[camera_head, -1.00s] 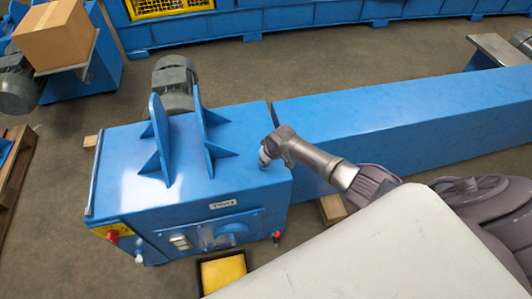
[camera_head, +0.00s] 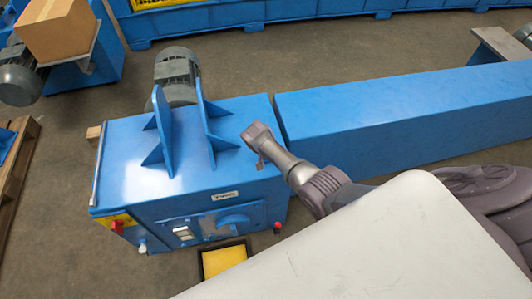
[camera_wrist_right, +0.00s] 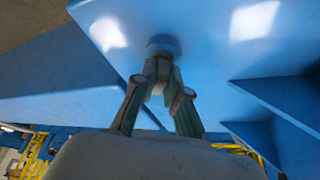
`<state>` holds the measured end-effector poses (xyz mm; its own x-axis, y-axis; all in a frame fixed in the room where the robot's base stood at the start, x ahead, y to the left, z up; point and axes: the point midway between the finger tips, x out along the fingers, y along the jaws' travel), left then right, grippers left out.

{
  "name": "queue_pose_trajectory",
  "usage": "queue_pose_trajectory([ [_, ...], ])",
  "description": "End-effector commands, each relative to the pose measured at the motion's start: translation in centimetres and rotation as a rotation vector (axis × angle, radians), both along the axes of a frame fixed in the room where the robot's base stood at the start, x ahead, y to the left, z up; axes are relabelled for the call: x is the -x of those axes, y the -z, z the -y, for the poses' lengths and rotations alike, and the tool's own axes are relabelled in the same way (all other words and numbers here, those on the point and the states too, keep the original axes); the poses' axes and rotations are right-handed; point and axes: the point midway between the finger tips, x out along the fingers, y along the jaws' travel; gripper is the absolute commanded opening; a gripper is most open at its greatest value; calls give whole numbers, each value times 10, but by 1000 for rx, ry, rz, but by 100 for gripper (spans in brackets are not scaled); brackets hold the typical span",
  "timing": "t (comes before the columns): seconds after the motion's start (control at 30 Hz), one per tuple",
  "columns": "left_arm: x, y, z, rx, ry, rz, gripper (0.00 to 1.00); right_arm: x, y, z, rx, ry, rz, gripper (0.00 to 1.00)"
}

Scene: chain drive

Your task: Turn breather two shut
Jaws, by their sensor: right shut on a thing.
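The breather (camera_wrist_right: 163,43) is a small round grey-blue fitting on the top face of the blue drive housing (camera_head: 125,185). In the head view it is mostly hidden under my right gripper (camera_head: 260,163), near the housing's right edge. In the right wrist view the fingers of my right gripper (camera_wrist_right: 160,72) are closed together on the breather, with a pale part showing between them. I cannot read a number on the breather. My left gripper is in neither view.
Blue upright brackets (camera_head: 162,125) and a grey motor (camera_head: 177,75) stand left of the gripper. A long blue beam (camera_head: 400,110) lies to the right. A yellow tray (camera_head: 224,260) sits on the floor in front of the housing's control panel.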

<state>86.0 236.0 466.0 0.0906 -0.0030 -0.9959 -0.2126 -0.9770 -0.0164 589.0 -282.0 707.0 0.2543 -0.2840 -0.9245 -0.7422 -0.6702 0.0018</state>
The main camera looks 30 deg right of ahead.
Motion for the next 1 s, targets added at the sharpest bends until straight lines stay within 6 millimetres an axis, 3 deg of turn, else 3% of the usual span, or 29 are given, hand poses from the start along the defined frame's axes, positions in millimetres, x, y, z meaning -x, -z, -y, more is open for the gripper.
queue_pose_trajectory([
  [0.6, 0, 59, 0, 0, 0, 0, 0, -7, 3, -2, -1, 586, 7, 0],
  [1.0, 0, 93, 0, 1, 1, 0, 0, -9, 0, -1, 1, 882, 9, 0],
])
